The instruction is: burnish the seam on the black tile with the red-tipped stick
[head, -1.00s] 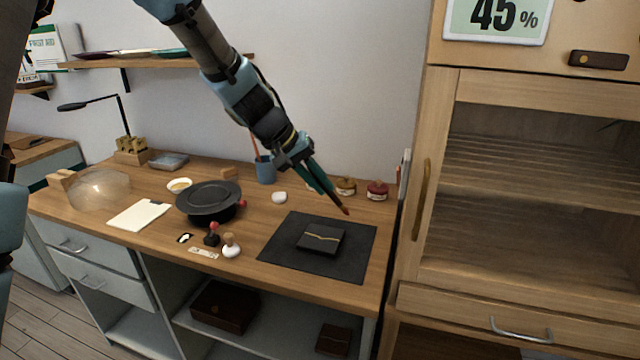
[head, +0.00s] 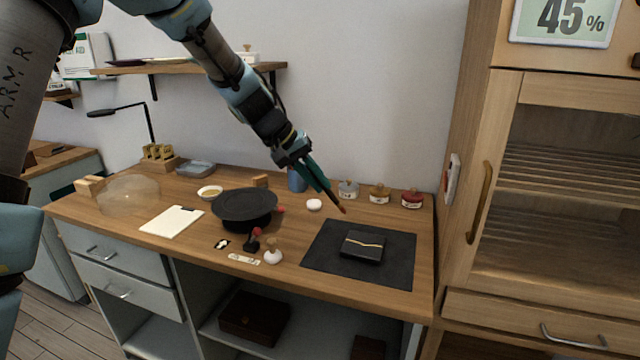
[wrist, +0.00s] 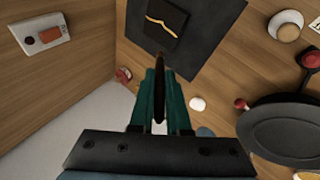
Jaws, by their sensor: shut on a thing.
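The black tile (head: 364,250) lies flat on a dark mat (head: 318,262), with a wavy gold seam across it. The wrist view shows the tile (wrist: 170,38) and its seam at the top. My gripper (head: 328,192) points down to the right. Its green fingers are shut on a slim dark stick (wrist: 160,85). The stick's reddish-brown tip (head: 343,210) is in the air behind and left of the tile in the head view, apart from it.
Small jars (head: 380,194) stand along the wall behind the mat. A black turntable (head: 246,206), a red-knobbed stamp (head: 253,241) and a white-based knob (head: 273,254) are left of it. A tall wooden cabinet (head: 480,190) stands right of the desk.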

